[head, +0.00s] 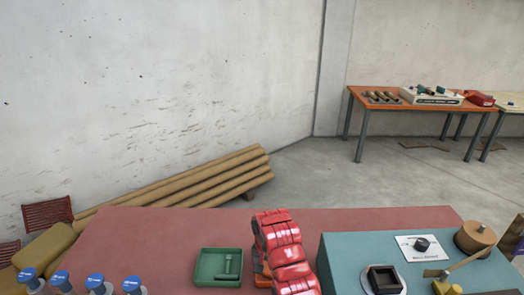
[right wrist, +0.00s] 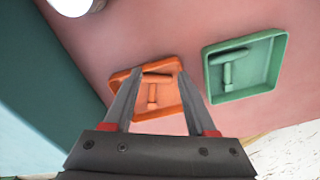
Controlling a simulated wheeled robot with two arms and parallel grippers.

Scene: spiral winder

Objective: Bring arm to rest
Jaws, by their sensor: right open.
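My red right arm (head: 284,250) reaches over the red table, and its gripper is hidden beneath it in the head view. In the right wrist view the right gripper (right wrist: 161,76) is open, with nothing held. Its fingers overlap an orange tray (right wrist: 172,112) holding an orange T-shaped piece (right wrist: 152,90); I cannot tell the height between them. A teal machine (head: 338,252) stands on the right, with a dial (head: 422,244), a dark square socket (head: 384,280), a wooden drum (head: 475,238) and a lever-like bar (head: 465,262). My left gripper is not in view.
A green tray (head: 203,268) with a green T-shaped piece (head: 229,266) sits left of my arm. Several blue-capped bottles (head: 95,281) stand at the front left. The red table (head: 150,235) is bare between them. Wooden poles (head: 220,178) lie by the wall.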

